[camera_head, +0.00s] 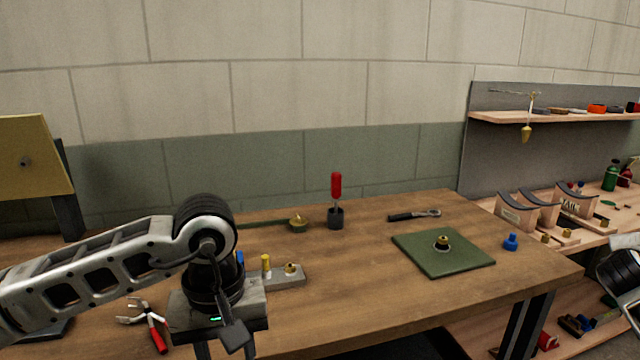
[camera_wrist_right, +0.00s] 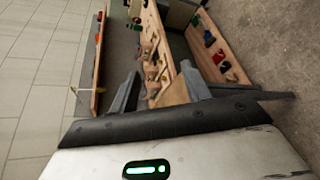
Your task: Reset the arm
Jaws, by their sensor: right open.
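My left arm comes in from the left in the head view and bends down over the front of the wooden table. Its gripper (camera_head: 225,350) points down at the bottom edge of the picture, and its fingertips are cut off there. My right gripper (camera_wrist_right: 160,82) shows in the right wrist view with its two fingers apart and nothing between them. It faces the wooden shelves beyond it. Part of my right arm (camera_head: 622,275) shows at the right edge of the head view, clear of the table.
The table (camera_head: 370,290) holds red-handled pliers (camera_head: 150,325), a grey block (camera_head: 285,280) with small fittings, a red screwdriver (camera_head: 336,190) upright in a holder, a ratchet (camera_head: 415,214), a green mat (camera_head: 425,258) and a blue piece (camera_head: 511,242). A shelf unit (camera_head: 550,118) stands right.

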